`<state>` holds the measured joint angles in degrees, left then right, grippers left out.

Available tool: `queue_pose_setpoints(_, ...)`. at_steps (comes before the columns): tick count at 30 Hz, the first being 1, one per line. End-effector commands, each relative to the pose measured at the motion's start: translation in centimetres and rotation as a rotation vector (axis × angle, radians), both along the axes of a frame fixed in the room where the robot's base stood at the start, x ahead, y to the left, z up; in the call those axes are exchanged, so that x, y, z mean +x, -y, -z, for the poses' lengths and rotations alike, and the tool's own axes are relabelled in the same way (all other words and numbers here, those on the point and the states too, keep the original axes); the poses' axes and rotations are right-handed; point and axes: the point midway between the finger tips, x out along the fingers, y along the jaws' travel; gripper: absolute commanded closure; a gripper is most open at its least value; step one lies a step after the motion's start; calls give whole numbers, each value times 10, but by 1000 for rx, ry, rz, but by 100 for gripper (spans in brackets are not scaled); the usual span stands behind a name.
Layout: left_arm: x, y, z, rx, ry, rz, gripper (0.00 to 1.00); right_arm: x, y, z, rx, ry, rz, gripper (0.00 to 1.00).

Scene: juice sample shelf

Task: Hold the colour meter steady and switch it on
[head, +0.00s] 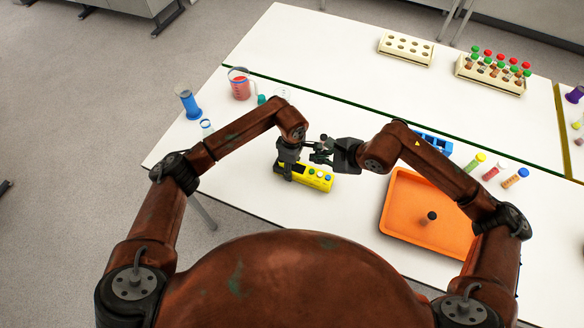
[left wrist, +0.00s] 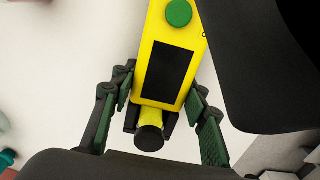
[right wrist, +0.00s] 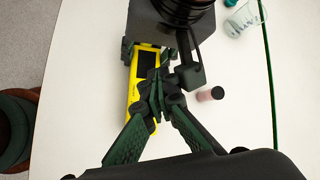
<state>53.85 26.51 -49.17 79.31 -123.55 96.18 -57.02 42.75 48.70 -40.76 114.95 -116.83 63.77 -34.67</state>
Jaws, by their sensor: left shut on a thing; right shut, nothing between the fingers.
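The colour meter is a yellow box with a dark screen and coloured buttons. It stands on the white table in the head view (head: 318,178). In the left wrist view its screen and a green button show on the meter (left wrist: 157,91). My left gripper (head: 287,166) is shut on the meter's left end, one finger on each side. In the right wrist view the meter (right wrist: 133,92) is partly hidden by both grippers. My right gripper (head: 322,156) is shut and empty, its fingertips (right wrist: 158,98) close above the meter. I cannot tell whether they touch a button.
An orange tray (head: 400,225) with a dark-capped tube lies to the right. A blue rack (head: 434,140) and several capped tubes (head: 492,173) are behind it. Beakers (head: 239,84) and a blue cylinder (head: 188,101) stand at the back left. Two tube racks (head: 405,50) are farther back.

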Motion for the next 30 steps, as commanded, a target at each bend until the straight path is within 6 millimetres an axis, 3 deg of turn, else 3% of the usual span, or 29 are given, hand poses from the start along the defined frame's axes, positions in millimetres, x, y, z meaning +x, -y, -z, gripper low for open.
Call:
queue_pose_setpoints(7, 0, 0, 0, -1, 0, 1, 95, -2, -4, -1, 30, 94, -28, 100)
queue_pose_setpoints(21, 0, 0, 0, 0, 0, 1, 95, -3, -4, 59, 29, 89, -27, 100)
queue_pose_setpoints(30, 0, 0, 0, 0, 0, 1, 95, -2, -4, 79, 29, 92, -28, 100)
